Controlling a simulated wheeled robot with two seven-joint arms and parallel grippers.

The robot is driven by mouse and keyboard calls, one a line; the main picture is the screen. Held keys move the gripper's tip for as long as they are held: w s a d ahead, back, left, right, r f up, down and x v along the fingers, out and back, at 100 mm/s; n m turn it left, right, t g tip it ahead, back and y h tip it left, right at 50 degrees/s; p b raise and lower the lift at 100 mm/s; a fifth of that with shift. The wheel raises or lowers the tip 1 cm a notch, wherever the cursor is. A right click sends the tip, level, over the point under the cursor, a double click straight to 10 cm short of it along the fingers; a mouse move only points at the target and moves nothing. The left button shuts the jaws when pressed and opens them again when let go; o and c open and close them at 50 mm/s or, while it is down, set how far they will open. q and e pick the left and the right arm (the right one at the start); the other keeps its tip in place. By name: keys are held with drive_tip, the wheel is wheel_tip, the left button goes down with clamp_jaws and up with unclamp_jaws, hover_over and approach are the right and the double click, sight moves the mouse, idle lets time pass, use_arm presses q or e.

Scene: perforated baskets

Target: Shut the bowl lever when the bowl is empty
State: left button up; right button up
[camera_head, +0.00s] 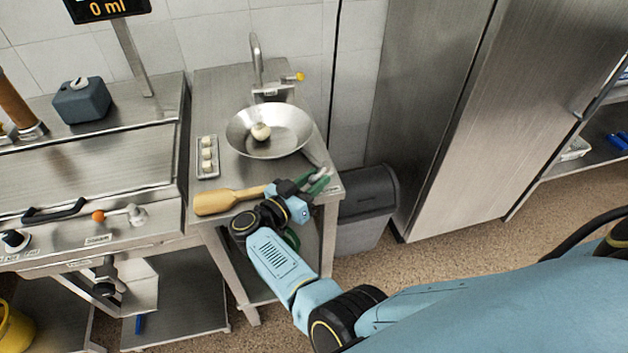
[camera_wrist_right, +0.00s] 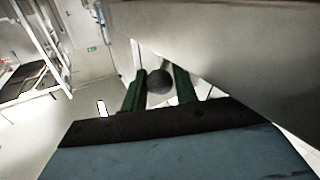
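The metal bowl (camera_head: 283,147) stands on the small steel table under the tap, with one pale round ball (camera_head: 260,132) in it. My right gripper (camera_head: 319,182) is at the table's right front corner, just below the bowl's right side. In the right wrist view a dark round knob (camera_wrist_right: 160,82), perhaps the bowl lever's end, sits between the green fingers of my right gripper (camera_wrist_right: 160,84). I cannot tell whether the fingers press on it. The lever's arm is mostly hidden. My left gripper is out of view.
A steel appliance (camera_head: 80,170) stands left. A dark bin (camera_head: 368,195) and tall steel cabinet (camera_head: 450,110) stand right.

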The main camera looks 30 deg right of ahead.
drive_tip(key=o, duration=0.3)
